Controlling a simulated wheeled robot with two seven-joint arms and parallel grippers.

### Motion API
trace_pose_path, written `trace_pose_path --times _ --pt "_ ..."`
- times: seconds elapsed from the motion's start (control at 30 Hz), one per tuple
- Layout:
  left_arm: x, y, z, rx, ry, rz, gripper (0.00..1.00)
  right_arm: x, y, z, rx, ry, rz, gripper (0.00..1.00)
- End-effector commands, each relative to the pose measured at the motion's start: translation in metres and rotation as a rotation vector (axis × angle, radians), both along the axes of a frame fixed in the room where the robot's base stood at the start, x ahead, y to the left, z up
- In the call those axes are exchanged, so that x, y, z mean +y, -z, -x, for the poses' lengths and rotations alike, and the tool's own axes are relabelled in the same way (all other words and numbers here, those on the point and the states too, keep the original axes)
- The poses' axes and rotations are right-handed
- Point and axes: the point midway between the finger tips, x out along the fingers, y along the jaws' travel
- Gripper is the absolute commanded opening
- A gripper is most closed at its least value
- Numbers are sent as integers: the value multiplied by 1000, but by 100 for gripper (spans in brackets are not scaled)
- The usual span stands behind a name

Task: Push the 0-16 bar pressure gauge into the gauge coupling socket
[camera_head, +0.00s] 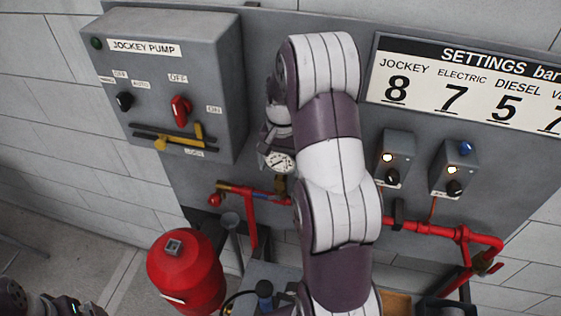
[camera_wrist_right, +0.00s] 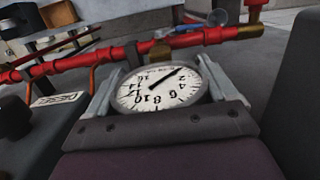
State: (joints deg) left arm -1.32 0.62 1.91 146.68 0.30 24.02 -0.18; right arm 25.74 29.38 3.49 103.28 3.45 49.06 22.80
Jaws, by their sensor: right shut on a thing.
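The round white-faced pressure gauge (camera_head: 280,162) is in my right gripper, just above a red pipe in the head view. In the right wrist view the gauge (camera_wrist_right: 160,88) sits between the two grey fingers of my right gripper (camera_wrist_right: 163,92), dial towards the camera and numbers upside down. A brass coupling (camera_wrist_right: 160,53) on the red pipe shows right behind the gauge's edge; I take it as the socket. Whether the gauge's stem touches it or is inside it is hidden. Part of my left arm shows at the lower left corner of the head view; its fingers cannot be made out.
The jockey pump box (camera_head: 180,80) is left of my right arm. Two small control boxes (camera_head: 395,160) and a settings sign (camera_head: 470,85) are to its right. A red pipe (camera_head: 430,229) runs along the panel. A red vessel (camera_head: 187,272) stands below left.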

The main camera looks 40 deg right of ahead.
Motion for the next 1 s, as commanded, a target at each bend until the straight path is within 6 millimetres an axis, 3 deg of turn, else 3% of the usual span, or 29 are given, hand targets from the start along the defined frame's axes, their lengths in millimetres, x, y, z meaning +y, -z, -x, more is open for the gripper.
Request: trace_pose_path --times 0.67,0.7,0.73,1.0 --pt "0 11 0 0 0 0 100 0 18 0 -1 0 1 19" --pt "0 10 0 0 0 0 100 0 17 0 -1 0 1 95" --pt "0 10 0 0 0 0 100 0 17 0 -1 0 1 100" --pt "0 14 0 0 0 0 100 -1 13 -1 -2 0 1 100"
